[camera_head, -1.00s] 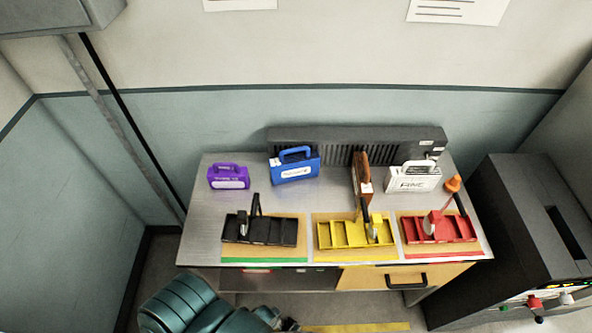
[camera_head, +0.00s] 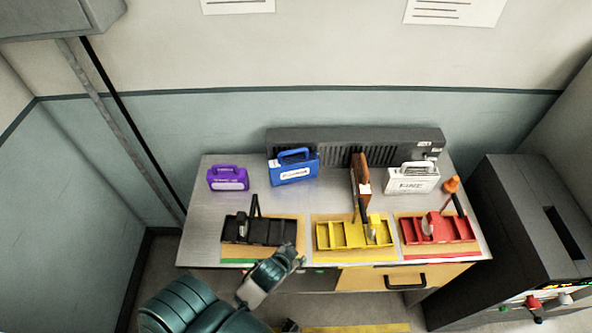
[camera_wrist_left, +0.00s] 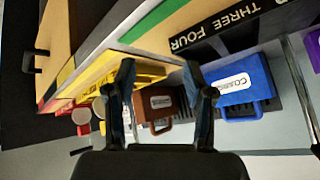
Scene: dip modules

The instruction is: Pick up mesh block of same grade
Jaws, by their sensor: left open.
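Mesh blocks with top handles stand on the metal bench (camera_head: 335,190): a purple block (camera_head: 228,178) at left, a blue block (camera_head: 294,168), a brown block (camera_head: 361,180) seen edge-on, and a white block (camera_head: 412,178) whose label appears to read FINE. My left gripper (camera_head: 294,258) is open and empty at the bench's front edge, by the black tray (camera_head: 259,230). In the left wrist view, the brown block (camera_wrist_left: 163,108) lies between the open fingers (camera_wrist_left: 160,80), beyond them. The blue block (camera_wrist_left: 240,88) is right of them; its label is hard to read. My right gripper is out of view.
A yellow tray (camera_head: 354,235) and a red tray (camera_head: 438,230) sit along the front edge beside the black one, all with upright parts. A dark vented unit (camera_head: 340,142) lines the back. A dark machine (camera_head: 530,220) stands right.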

